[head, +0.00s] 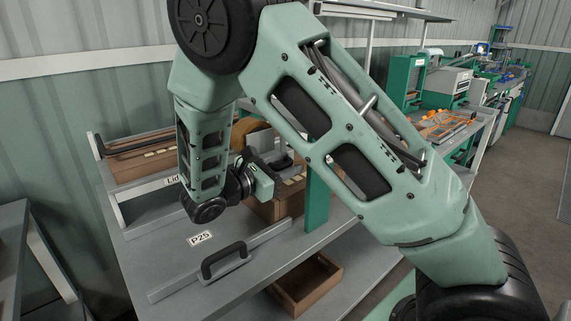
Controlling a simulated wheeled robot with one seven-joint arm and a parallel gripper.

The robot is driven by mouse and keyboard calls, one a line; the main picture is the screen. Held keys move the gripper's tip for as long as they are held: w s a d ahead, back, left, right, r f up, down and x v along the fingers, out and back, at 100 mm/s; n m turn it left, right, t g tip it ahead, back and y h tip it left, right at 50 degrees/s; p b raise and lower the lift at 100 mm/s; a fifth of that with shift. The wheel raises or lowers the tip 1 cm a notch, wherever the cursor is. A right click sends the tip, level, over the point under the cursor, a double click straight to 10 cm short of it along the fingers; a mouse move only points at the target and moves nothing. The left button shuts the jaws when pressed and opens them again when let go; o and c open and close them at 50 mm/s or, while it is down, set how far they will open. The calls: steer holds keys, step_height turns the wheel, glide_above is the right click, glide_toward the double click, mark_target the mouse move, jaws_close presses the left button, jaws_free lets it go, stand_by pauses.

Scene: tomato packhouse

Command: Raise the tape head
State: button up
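The tape head appears to be the grey part (272,146) beside a tan tape roll (256,136), on the bench behind my arm. My arm hides much of it, so its height and handle cannot be made out. A brown carton (272,209) stands just below it, next to a green upright post (317,200). My gripper (270,174) is at the tape head, in front of it in this view and above the carton. Its fingers are small and partly hidden; I cannot tell whether they touch anything or are open or shut.
A grey bar with a black handle (222,258) lies on the bench (180,262) near label P25 (201,237). An open brown box (307,285) sits lower at the front. A rack with brown cartons (140,160) stands at left. More benches with machines (446,82) stand at right.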

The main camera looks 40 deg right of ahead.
steer(key=shift+d, duration=0.1)
jaws_close()
step_height(320, 180, up, 6)
steer(key=p, duration=0.6)
steer(key=shift+f, duration=0.15)
steer(key=shift+w, duration=0.1)
jaws_free()
steer(key=a+b, duration=0.2)
steer(key=a, duration=1.5)
steer(key=shift+s+a, duration=0.25)
steer(key=shift+s, duration=0.1)
steer(key=shift+s+d, duration=0.1)
